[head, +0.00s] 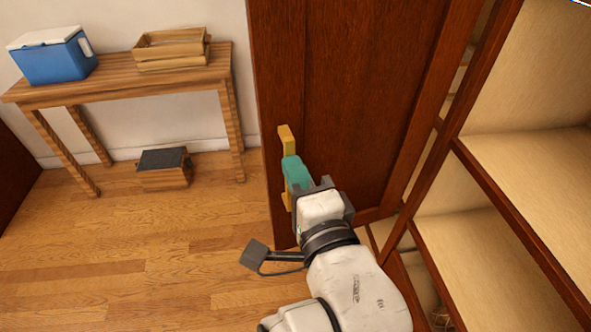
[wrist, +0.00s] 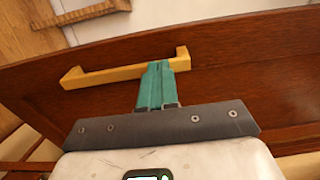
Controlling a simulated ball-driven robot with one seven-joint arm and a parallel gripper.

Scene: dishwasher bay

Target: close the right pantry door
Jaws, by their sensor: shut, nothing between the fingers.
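The pantry door (head: 350,60) is a dark red-brown wooden panel standing open beside the pantry shelves in the head view. Its yellow bar handle (head: 286,139) is near the panel's left edge. My gripper (head: 291,163) has teal fingers, which are shut and empty at the handle, covering its middle. In the wrist view, the handle (wrist: 100,75) runs across the door (wrist: 225,75), and my gripper's fingertips (wrist: 158,66) overlap it near its right end. Whether they touch the handle or the door, I cannot tell.
The pantry's pale shelves (head: 540,160) with dark edges fill the right side. A wooden table (head: 130,88) by the wall bears a blue cooler (head: 55,62) and a wooden crate (head: 172,58). A dark-topped box (head: 165,170) is under it. Wooden floor (head: 150,260) is clear at the lower left.

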